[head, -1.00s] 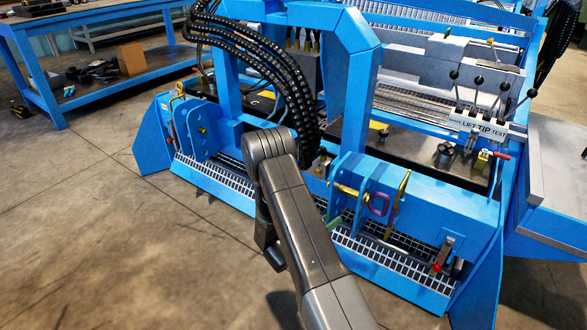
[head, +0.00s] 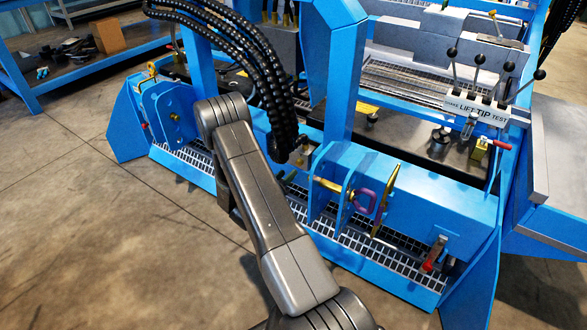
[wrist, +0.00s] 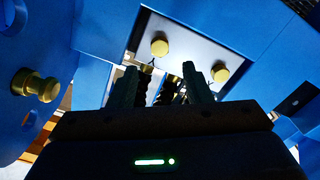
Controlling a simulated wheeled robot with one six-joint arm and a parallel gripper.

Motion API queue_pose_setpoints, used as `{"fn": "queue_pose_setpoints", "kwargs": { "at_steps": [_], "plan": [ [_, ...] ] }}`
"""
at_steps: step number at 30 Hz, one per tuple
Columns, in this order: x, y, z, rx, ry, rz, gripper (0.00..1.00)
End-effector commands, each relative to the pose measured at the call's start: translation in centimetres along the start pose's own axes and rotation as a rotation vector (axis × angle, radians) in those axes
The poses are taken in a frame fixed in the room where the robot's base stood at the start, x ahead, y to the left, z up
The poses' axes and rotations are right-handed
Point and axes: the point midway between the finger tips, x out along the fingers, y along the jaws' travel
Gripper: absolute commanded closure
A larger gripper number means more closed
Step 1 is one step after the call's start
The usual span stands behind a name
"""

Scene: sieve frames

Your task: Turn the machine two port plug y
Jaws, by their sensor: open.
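In the wrist view, two round brass plugs (wrist: 160,45) and (wrist: 220,72) stand on a pale panel framed by blue metal. The first plug shows just beyond the gap between the fingers; the second is beyond the right finger. Neither plug looks gripped. Dark ribbed hoses show between the fingers. In the head view, my gripper and these plugs cannot be made out, and my arm hides part of the machine (head: 425,210).
A brass knob (wrist: 36,85) sticks out from blue metal at the wrist view's left. In the head view, thick black hoses (head: 262,70) hang close to my arm. Blue upright plates with a purple ring (head: 364,201) stand to its right. Concrete floor (head: 110,240) is clear at left.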

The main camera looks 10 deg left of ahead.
Motion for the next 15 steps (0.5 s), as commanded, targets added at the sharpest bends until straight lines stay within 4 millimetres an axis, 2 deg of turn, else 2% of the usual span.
{"fn": "queue_pose_setpoints", "kwargs": {
  "at_steps": [1, 6, 9, 15],
  "plan": [
    [1.2, 0.0, 0.2, 0.002, -0.002, 0.004, 0.55],
    [4.1, 0.0, 0.2, 0.001, 0.0, 0.002, 0.55],
    [5.2, 0.0, 0.1, 0.002, -0.001, 0.001, 0.55],
    [6.1, 0.0, 0.0, -0.001, 0.0, 0.0, 0.55]
  ]
}}
